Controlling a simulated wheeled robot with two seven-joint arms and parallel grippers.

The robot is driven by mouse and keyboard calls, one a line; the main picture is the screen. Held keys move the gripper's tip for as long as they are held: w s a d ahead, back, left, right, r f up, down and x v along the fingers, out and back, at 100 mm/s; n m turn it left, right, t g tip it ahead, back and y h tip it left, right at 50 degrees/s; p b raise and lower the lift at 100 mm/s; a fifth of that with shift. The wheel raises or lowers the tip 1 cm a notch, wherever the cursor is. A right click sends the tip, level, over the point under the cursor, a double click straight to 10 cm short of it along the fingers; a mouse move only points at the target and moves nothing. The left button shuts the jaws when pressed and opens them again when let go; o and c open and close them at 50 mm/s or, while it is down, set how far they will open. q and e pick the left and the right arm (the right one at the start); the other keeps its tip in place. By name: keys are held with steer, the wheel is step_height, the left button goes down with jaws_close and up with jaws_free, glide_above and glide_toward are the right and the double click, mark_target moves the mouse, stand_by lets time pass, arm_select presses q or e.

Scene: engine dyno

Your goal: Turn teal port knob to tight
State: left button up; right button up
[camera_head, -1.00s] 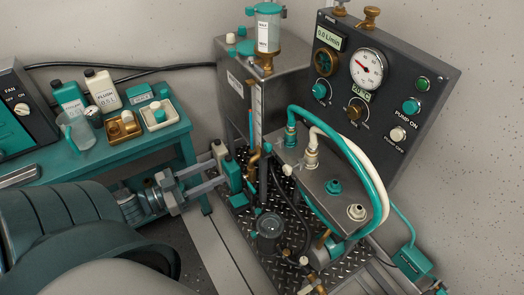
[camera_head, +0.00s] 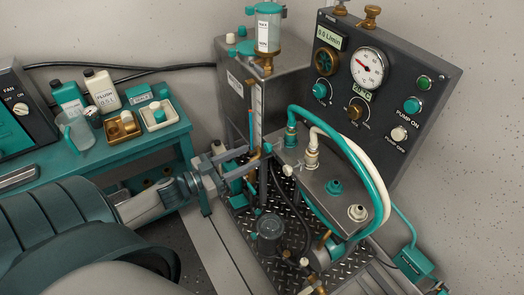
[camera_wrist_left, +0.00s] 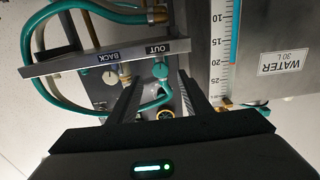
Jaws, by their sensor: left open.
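The teal port knob (camera_head: 267,148) sits on the left side of the grey metal box, by the tall tube. In the left wrist view the teal knob (camera_wrist_left: 160,70) shows below the OUT label. My left gripper (camera_head: 250,163) reaches in from the left, close to the knob. In the left wrist view the left gripper (camera_wrist_left: 159,76) is open, and its two fingertips appear on either side of the knob with nothing held. I cannot tell whether they touch it. My right gripper is not in view.
A pale knob (camera_head: 288,170) sits beside the teal one, near the BACK label (camera_wrist_left: 111,56). The scaled tube (camera_head: 259,108) stands close behind the gripper. Teal and white hoses (camera_head: 352,160) arch over the metal box (camera_head: 312,185). A teal bench (camera_head: 150,139) with bottles is at left.

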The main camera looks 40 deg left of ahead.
mark_target(266, 149)
arm_select(q)
steer(key=shift+x, duration=3.2)
steer(key=c, duration=1)
